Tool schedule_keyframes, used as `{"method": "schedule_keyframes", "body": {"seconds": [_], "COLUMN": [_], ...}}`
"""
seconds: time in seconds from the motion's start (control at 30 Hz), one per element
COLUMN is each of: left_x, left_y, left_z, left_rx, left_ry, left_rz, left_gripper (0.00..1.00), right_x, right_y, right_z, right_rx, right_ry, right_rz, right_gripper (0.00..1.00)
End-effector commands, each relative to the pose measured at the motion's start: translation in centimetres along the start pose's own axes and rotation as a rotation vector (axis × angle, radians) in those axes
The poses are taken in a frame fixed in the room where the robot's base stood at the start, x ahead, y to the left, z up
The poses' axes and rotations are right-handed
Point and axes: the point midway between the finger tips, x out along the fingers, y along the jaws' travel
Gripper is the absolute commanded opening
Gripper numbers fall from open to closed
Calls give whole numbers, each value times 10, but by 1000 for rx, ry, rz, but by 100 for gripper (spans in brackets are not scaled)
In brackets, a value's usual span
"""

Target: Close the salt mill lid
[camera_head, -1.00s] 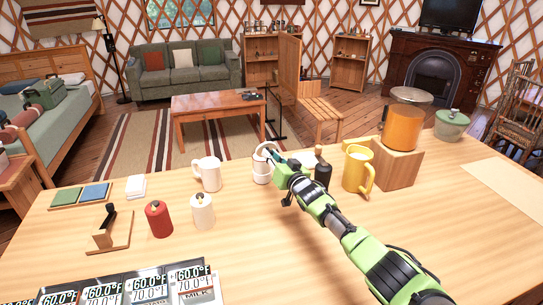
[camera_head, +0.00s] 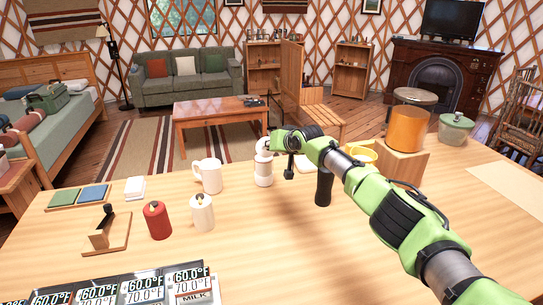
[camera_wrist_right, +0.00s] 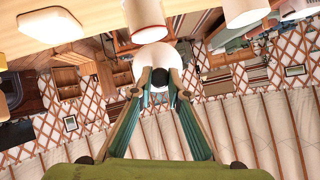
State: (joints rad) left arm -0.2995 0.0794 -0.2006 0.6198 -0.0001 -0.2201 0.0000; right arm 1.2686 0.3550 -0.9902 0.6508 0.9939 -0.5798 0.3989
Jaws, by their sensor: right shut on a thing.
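The salt mill (camera_head: 263,172), a white cylinder, stands upright on the wooden table, left of my right arm. Its white rounded lid (camera_head: 264,145) is at its top; whether it is fully seated, I cannot tell. My right gripper (camera_head: 270,141) is at the lid, its fingertips mostly hidden by my wrist in the head view. In the right wrist view, the fingers are closed around a dark knob (camera_wrist_right: 160,77) in front of the white lid (camera_wrist_right: 152,58). The mill's body (camera_wrist_right: 145,20) shows beyond it. My left gripper is not in view.
A white mug (camera_head: 208,176) stands left of the mill. A dark bottle (camera_head: 323,187) and a yellow mug (camera_head: 362,153) are close to my right arm. A red container (camera_head: 157,220) and a white one (camera_head: 202,212) stand nearer. The front middle of the table is clear.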

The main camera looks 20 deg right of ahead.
Motion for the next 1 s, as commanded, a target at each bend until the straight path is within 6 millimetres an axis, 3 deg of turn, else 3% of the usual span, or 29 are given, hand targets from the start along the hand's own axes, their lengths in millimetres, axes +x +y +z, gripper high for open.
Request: {"method": "schedule_keyframes", "body": {"seconds": [0.3,0.93,0.97,1.0], "left_x": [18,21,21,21], "left_y": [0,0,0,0], "left_z": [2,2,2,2], "left_rx": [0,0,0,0], "left_ry": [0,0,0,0], "left_rz": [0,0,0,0], "left_gripper": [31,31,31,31], "right_x": [4,4,4,4], "right_y": [-1,-2,-2,-2], "right_z": [-3,-5,-5,-5], "right_rx": [9,9,9,9], "right_ry": [-59,-76,-76,-76], "right_rz": [17,23,23,23], "right_gripper": [0,0,23,32]}}
